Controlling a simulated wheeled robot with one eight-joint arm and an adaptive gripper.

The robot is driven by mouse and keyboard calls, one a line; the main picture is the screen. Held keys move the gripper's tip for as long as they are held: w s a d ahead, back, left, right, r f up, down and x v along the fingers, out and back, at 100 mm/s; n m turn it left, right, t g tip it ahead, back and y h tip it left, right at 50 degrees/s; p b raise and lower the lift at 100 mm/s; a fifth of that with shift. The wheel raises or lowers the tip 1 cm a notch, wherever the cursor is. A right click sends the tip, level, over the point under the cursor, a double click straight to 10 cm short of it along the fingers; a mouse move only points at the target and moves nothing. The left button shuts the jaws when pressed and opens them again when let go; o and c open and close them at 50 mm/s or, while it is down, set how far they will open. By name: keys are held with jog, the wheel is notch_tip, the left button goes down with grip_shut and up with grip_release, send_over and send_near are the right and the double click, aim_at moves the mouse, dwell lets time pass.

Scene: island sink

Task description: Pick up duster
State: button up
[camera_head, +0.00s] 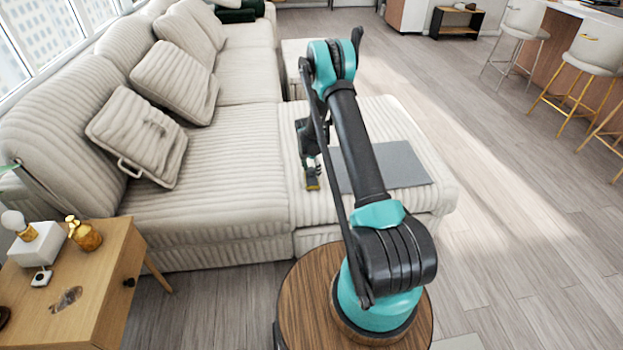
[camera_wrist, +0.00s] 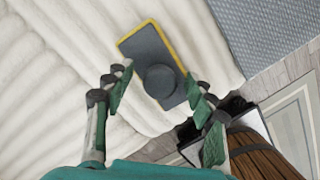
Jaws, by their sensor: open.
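The duster is a grey rectangular block with a yellow edge and a round dark knob on top. In the wrist view the duster (camera_wrist: 148,48) lies on the cream ribbed cushion, between and just beyond my fingers. In the head view the duster (camera_head: 312,183) shows as a small yellow and dark piece on the chaise seat, partly hidden by my gripper. My gripper (camera_head: 311,163) hangs over it. In the wrist view my gripper (camera_wrist: 160,88) is open, with one finger on each side of the knob. I cannot tell whether the fingers touch it.
A flat grey sheet (camera_head: 398,165) lies on the chaise (camera_head: 435,190), right of the duster. Loose cushions (camera_head: 137,135) lean on the sofa back. A wooden side table (camera_head: 108,255) stands at the lower left. The floor right of the sofa is clear up to the stools (camera_head: 585,58).

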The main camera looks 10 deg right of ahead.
aim_at(312, 169)
jog(key=shift+c, duration=0.6)
grip_shut()
jog(key=shift+r, duration=0.1)
notch_tip(312, 169, up, 20)
dwell(0.5)
